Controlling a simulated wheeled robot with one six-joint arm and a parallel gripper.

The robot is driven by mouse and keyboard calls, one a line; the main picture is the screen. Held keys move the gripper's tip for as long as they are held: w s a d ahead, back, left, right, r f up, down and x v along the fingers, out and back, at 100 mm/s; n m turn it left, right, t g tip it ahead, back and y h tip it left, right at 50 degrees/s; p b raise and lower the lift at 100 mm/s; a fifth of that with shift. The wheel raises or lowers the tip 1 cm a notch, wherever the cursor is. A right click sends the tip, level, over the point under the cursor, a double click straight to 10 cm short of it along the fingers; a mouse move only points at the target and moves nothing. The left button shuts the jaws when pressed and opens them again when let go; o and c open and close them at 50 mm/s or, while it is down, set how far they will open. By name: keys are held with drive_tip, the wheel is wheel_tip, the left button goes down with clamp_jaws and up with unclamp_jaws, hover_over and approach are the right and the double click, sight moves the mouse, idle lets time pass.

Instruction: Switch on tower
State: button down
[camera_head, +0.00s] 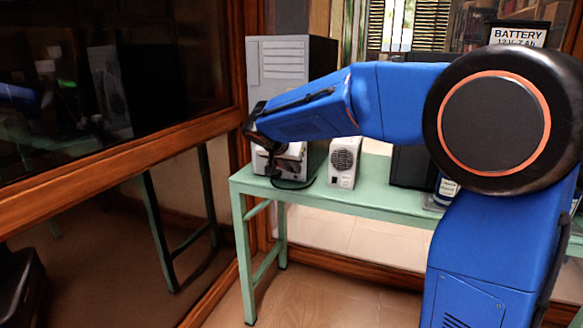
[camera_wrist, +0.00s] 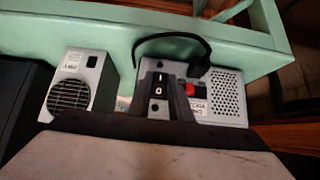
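A grey tower (camera_head: 290,62) with a slatted front panel stands upright at the left end of a green table (camera_head: 395,199). My gripper (camera_head: 273,168) is at the lower front of the tower, in front of a silver panel (camera_head: 293,150) it partly hides. In the wrist view a silver panel (camera_wrist: 228,98) carries a perforated grille, a label, a red part (camera_wrist: 190,90) and a black rocker switch (camera_wrist: 157,86) marked with a line and a 0. My dark fingers (camera_wrist: 172,105) reach close to the switch. I cannot tell contact or finger opening.
A small silver box with a round grille (camera_head: 344,163) stands right of the tower and shows in the wrist view (camera_wrist: 76,85). A black cable (camera_wrist: 172,37) runs from the panel. A dark glass display (camera_head: 100,90) stands left; a box marked BATTERY (camera_head: 517,35) is at right.

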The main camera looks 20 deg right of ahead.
drive_tip(key=shift+f, duration=0.1)
drive_tip(key=shift+s+a+f+t+h, duration=0.1)
drive_tip(key=shift+f+t+h, duration=0.1)
drive_tip(key=shift+t+h, duration=0.45)
drive_tip(key=shift+f+t+h, duration=0.2)
drive_tip(key=shift+t+h, duration=0.25)
drive_tip(key=shift+t, duration=0.4)
drive_tip(key=c, duration=1.9)
unclamp_jaws()
drive_tip(key=shift+o, duration=0.2)
drive_tip(key=v, duration=1.7)
drive_tip(key=shift+s+a, duration=0.15)
drive_tip(key=shift+s, duration=0.05)
